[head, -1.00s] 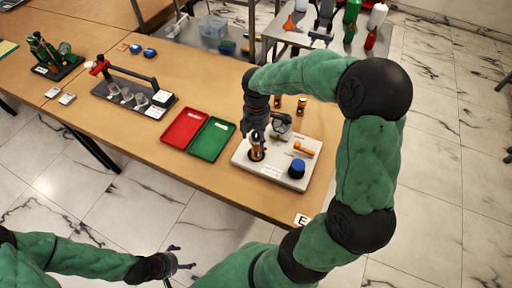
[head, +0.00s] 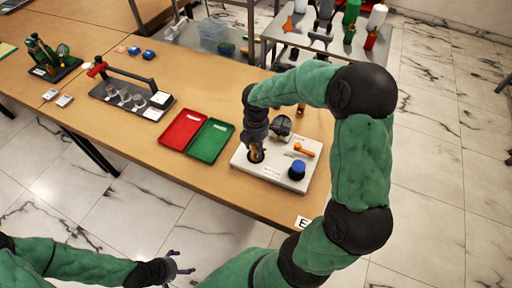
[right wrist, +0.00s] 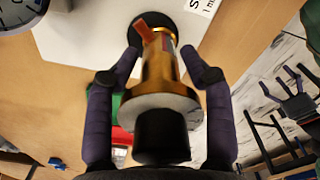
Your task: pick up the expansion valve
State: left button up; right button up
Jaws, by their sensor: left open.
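The expansion valve, as I take it, is a brass body with a grey collar, a black end and an orange tag (right wrist: 160,75). It stands on the pale gauge rig plate (head: 240,161); in the head view my right gripper mostly covers it. My right gripper (head: 256,148) is over it from above. In the right wrist view its two fingertips (right wrist: 161,62) are on either side of the brass body, with what look like narrow gaps; contact is not clear. My left gripper (head: 181,265) is open and empty, away from the table's front edge.
The plate also carries a blue knob (head: 297,169), an orange lever (head: 303,150) and a dark gauge (head: 281,126). A red tray (head: 180,130) and a green tray (head: 210,140) lie to its left. A brass part (head: 301,110) stands behind the plate.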

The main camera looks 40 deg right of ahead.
grip_shut()
jog(key=shift+r, duration=0.15)
